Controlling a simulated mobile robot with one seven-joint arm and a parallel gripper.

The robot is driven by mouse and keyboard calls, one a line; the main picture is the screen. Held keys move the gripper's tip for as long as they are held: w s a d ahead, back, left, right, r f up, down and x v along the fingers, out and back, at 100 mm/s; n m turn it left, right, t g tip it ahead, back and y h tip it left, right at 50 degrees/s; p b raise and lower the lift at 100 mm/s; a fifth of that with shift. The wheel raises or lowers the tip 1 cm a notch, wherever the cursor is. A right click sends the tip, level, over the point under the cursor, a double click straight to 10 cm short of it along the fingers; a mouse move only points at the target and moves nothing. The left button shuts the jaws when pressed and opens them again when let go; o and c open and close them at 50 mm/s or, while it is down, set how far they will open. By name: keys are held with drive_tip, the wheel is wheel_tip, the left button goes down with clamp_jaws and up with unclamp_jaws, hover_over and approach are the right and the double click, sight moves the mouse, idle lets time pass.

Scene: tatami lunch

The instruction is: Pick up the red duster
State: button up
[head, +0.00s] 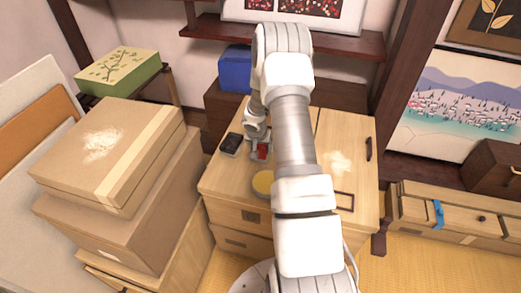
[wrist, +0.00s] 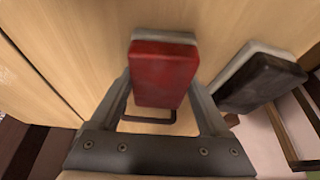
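The red duster (wrist: 163,77) lies between the two fingers of my gripper in the wrist view. It has a red body and a pale grey strip along its far edge. My gripper (wrist: 162,88) has one finger close along each side of it. I cannot tell whether the fingers touch its sides. In the head view a small red part of the duster (head: 262,151) shows at my gripper (head: 258,150), low over the wooden cabinet top (head: 222,182). The rest of it is hidden by my gripper and arm.
A black duster (wrist: 262,80) with a grey strip lies close to the right finger in the wrist view; it also shows in the head view (head: 231,144). Stacked cardboard boxes (head: 75,205) stand left.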

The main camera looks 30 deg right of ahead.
drive_tip(key=c, duration=0.8)
drive_tip(key=shift+o, duration=0.2)
drive_tip(key=shift+r, duration=0.15)
drive_tip(key=shift+r+p, duration=0.3)
drive_tip(key=shift+p, duration=0.55)
wheel_tip(320, 180, up, 4)
drive_tip(key=shift+r+p, duration=0.1)
drive_tip(key=shift+p, duration=0.6)
drive_tip(key=s+d+r+p, duration=0.2)
drive_tip(key=s+d+r, duration=0.4)
drive_tip(key=s, duration=0.3)
drive_tip(key=shift+s+d+r, duration=0.2)
drive_tip(key=shift+s+d, duration=0.05)
drive_tip(key=shift+d, duration=0.15)
